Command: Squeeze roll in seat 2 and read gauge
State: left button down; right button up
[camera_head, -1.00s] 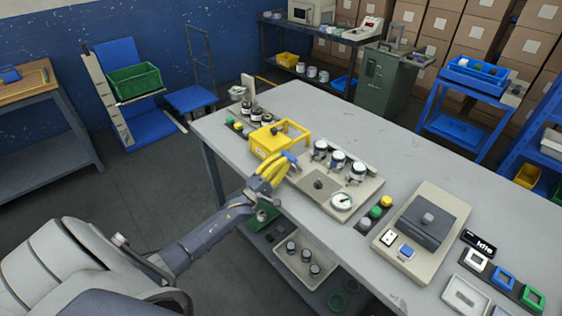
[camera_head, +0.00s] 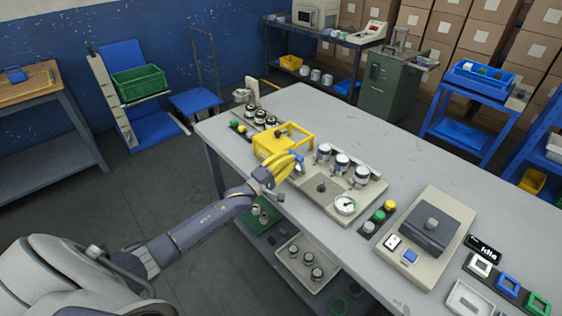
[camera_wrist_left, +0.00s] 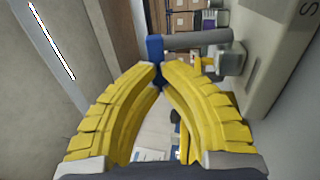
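The beige fixture (camera_head: 312,201) on the table holds a row of three dark-and-white rolls; the middle roll (camera_head: 341,162) stands upright. A round white gauge (camera_head: 345,204) sits at its front right corner; its reading is too small to tell. A blue grip (camera_head: 298,160) is at the fixture's left side; in the left wrist view the blue grip (camera_wrist_left: 155,46) sits on the end of a grey bar (camera_wrist_left: 196,40). My left gripper (camera_head: 291,160), with yellow fingers, has its fingertips closed together on the blue grip. My right gripper is out of view.
A yellow box (camera_head: 272,148) with a handle stands just behind my left fingers. The back middle of the table is clear.

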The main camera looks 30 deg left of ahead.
pick_arm(q)
jog(key=shift+r+x, duration=0.25)
jog(key=shift+x, duration=2.35)
jog(key=shift+w+f, duration=0.1)
jog(key=shift+w, duration=0.1)
jog(key=shift+s, duration=0.1)
jog(key=shift+s, duration=0.2)
jog(key=s+a+r, duration=0.2)
jog(key=s, duration=0.4)
jog(key=s+a+r, duration=0.2)
jog(key=s+r, duration=0.1)
jog(key=s, duration=0.2)
jog(key=shift+s+a, duration=0.25)
jog(key=shift+s, duration=0.1)
